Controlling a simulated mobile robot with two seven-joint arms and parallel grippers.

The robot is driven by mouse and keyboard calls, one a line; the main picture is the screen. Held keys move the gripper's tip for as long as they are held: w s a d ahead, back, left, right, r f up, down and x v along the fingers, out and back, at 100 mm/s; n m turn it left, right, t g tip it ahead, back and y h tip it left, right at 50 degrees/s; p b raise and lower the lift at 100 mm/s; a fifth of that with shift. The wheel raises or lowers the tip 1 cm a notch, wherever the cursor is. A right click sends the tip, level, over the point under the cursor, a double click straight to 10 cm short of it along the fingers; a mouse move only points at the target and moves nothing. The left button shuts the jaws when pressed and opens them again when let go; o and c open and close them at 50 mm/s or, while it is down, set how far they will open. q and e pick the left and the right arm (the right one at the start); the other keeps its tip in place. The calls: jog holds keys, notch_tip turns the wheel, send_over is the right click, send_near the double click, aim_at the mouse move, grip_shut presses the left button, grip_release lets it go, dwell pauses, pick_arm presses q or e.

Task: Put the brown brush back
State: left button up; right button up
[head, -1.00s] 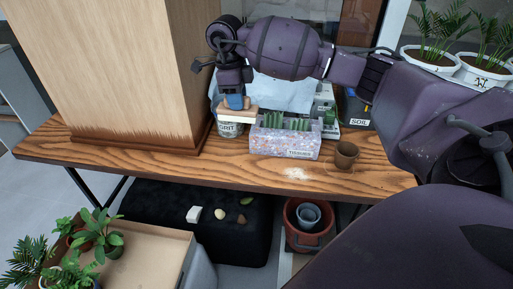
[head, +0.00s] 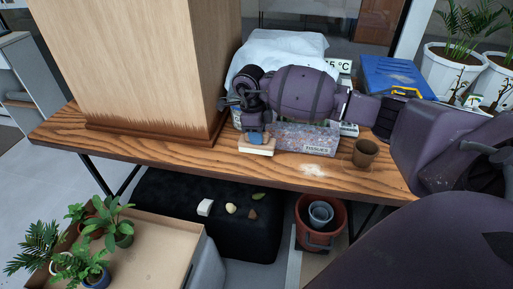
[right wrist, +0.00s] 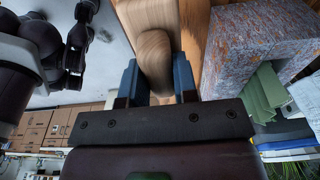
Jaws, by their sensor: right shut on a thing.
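A brush with a pale wooden body (head: 257,148) is held in my right gripper (head: 256,136), whose blue fingers are shut on it. In the head view it is over the wooden table, left of the tissue box (head: 310,146); I cannot tell whether it touches the tabletop. In the right wrist view the rounded wooden handle (right wrist: 153,52) sits between the two fingers (right wrist: 156,82). Its bristles are hidden. My left gripper is not in the head view. A dark arm part, seemingly my left, shows at the left of the right wrist view; its jaw state is unclear.
A brown cup (head: 365,154) and a pale powder patch (head: 313,170) are on the table (head: 180,153). A tall wooden box (head: 140,60) stands left, and a blue-lidded box (head: 396,76) behind. Potted plants (head: 110,225) and a red bucket (head: 320,238) are below.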

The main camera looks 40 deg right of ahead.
aim_at(257, 148)
notch_tip(257, 148, down, 5)
jog(key=shift+b, duration=0.45)
jog(key=shift+f, duration=0.35)
jog(key=shift+r, duration=0.1)
jog(key=shift+f, duration=0.2)
jog(key=o, duration=0.9)
